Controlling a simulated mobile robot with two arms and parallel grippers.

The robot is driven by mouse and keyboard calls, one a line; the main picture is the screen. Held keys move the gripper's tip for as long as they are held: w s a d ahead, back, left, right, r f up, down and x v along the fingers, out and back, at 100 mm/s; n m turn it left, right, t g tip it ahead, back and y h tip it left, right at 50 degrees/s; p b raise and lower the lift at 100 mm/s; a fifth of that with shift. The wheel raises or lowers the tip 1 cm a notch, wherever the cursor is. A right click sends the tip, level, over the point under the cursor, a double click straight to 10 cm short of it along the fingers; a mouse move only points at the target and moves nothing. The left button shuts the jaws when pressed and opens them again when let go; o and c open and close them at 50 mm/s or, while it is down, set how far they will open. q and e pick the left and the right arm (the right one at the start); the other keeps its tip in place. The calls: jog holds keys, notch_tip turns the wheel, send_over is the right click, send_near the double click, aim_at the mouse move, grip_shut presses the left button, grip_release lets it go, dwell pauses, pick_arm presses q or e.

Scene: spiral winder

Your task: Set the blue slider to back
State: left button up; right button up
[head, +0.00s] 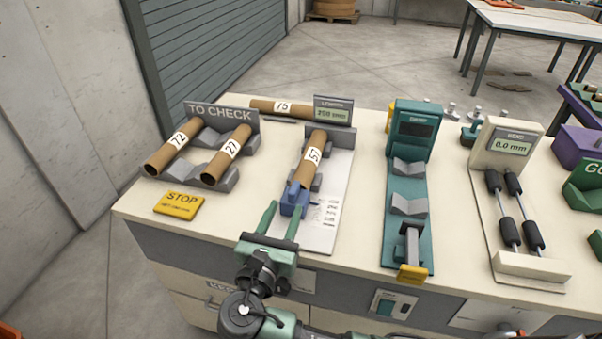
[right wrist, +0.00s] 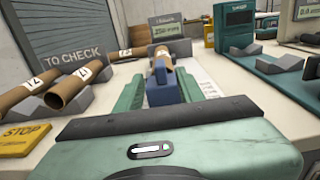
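The blue slider (head: 294,198) is at the front end of the length gauge (head: 322,236), which has a white scale plate and a "LENGTH" display (head: 333,112) reading about 250 mm. A cardboard tube marked 57 (head: 313,153) lies on the gauge's grey rests, its near end right at the slider. My left gripper is out of view.
Left are the "TO CHECK" rack (head: 222,115) with tubes 72 (head: 174,147) and 27 (head: 228,153), and a yellow STOP sign (head: 179,204). Another tube, 75 (head: 284,106), lies behind. Right stand a teal gauge (head: 408,245) and a cream 0.0 mm gauge (head: 507,148).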

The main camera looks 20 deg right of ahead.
aim_at(291, 194)
jog(key=shift+x, duration=0.85)
jog(key=x, duration=0.3)
jog(key=shift+d+r, duration=0.1)
jog(key=shift+r, duration=0.15)
jog(key=shift+x, duration=1.25)
jog(key=shift+w+d+f, duration=0.1)
jog(key=shift+w+f, duration=0.1)
jog(key=shift+w, duration=0.15)
grip_shut()
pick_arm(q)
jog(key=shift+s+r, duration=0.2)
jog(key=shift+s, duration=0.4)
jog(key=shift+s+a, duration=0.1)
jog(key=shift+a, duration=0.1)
